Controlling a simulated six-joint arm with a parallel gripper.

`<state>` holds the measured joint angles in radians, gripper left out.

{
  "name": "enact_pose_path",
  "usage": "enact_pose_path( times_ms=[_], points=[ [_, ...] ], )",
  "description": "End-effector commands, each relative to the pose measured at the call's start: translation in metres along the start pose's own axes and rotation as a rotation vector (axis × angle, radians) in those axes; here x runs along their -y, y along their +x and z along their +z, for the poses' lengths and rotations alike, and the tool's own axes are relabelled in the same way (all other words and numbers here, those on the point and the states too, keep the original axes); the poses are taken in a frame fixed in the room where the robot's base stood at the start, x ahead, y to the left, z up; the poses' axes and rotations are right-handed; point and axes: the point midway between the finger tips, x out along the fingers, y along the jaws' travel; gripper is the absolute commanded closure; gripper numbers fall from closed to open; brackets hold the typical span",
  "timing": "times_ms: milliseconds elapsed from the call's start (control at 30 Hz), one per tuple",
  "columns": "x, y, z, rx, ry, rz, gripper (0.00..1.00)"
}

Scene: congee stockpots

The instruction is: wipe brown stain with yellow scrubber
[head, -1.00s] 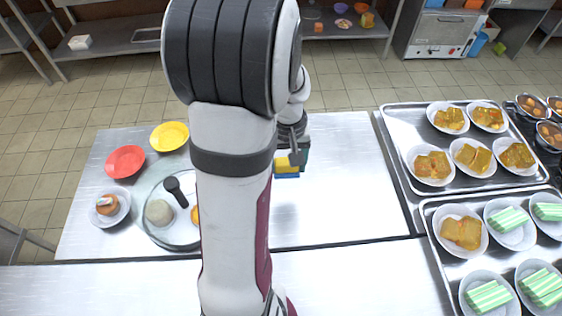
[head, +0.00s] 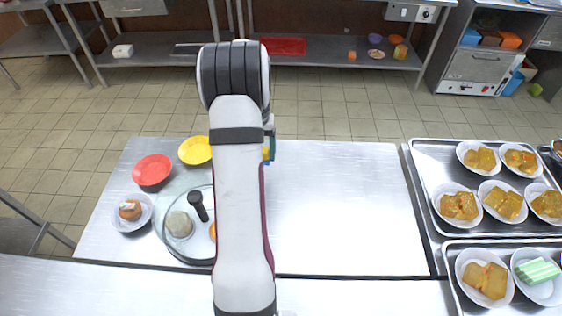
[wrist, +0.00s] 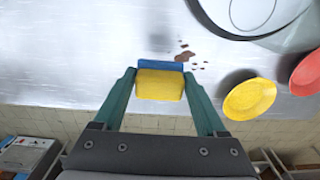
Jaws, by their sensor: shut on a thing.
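My gripper (wrist: 160,75) is shut on the yellow scrubber (wrist: 160,86), which has a blue strip (wrist: 160,65) along its far side. In the wrist view, the brown stain (wrist: 185,56) lies on the metal table just beyond the scrubber and a little right, with several small specks around it. I cannot tell whether the scrubber touches the table. In the head view my arm hides the stain and most of the gripper; only a small part of the gripper (head: 269,148) shows beside the arm.
A yellow bowl (head: 195,150), a red bowl (head: 153,170) and a glass lid (head: 178,248) stand left of my arm. A small plate (head: 133,225) with food is at far left. Trays (head: 425,160) of plated food stand at right. The table (head: 340,210) between is clear.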

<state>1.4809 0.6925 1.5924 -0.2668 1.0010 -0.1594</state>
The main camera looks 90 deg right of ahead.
Motion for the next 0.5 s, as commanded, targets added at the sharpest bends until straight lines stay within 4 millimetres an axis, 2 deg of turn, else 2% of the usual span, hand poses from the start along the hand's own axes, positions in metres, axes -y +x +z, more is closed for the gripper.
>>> enact_pose_path(
  times_ms=[167,500],
  points=[
    [0.001,0.006,0.000,0.001,0.001,0.000,0.70],
    [0.000,0.035,0.000,0.001,0.000,0.000,0.70]
  ],
)
